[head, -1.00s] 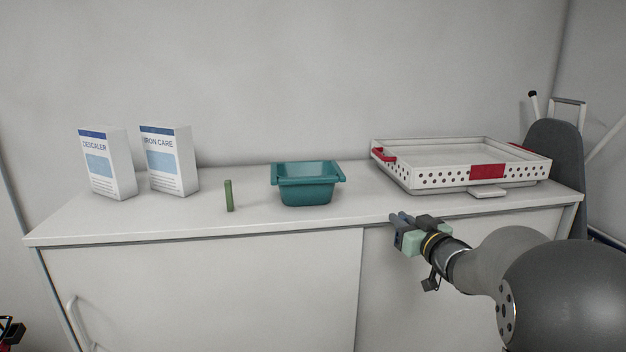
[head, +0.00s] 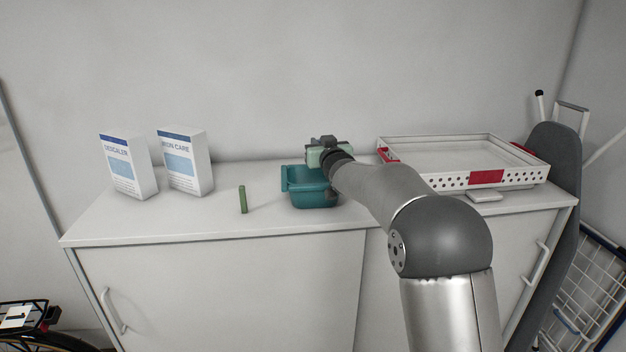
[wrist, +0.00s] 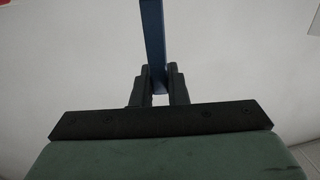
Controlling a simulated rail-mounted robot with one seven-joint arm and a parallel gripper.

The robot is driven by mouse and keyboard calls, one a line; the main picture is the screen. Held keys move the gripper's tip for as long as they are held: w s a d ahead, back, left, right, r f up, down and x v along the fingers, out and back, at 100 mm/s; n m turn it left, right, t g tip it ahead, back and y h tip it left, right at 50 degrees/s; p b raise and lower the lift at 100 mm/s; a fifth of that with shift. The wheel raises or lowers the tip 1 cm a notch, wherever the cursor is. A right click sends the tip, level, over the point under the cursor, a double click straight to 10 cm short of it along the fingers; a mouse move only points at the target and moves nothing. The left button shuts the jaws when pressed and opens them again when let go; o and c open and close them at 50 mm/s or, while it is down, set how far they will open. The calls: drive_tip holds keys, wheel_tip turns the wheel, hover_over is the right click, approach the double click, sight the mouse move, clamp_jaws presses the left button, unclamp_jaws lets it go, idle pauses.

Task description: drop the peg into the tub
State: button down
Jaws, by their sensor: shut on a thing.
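My gripper (wrist: 158,92) is shut on a long blue peg (wrist: 152,40), which sticks out beyond the fingertips in the wrist view. In the head view my gripper (head: 322,146) is above the back part of the teal tub (head: 312,196). The wrist and forearm come in from the right and cover part of the tub's right side. The held peg is mostly hidden in the head view. The tub stands upright on the white cabinet top, and its inside is only partly visible.
Two white boxes, a descaler box (head: 128,166) and an iron care box (head: 186,162), stand at the back left. A white tray with red handles (head: 455,179) lies at the right. The cabinet top (head: 160,215) is clear in front of the boxes.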

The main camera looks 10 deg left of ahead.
wheel_tip(320, 180, down, 6)
drive_tip(key=shift+r+b, duration=0.1)
drive_tip(key=shift+b, duration=0.85)
drive_tip(key=c, duration=1.3)
unclamp_jaws()
drive_tip(key=shift+c, duration=0.2)
drive_tip(key=b+v, duration=0.7)
drive_tip(key=v, duration=1)
drive_tip(key=shift+s, duration=0.3)
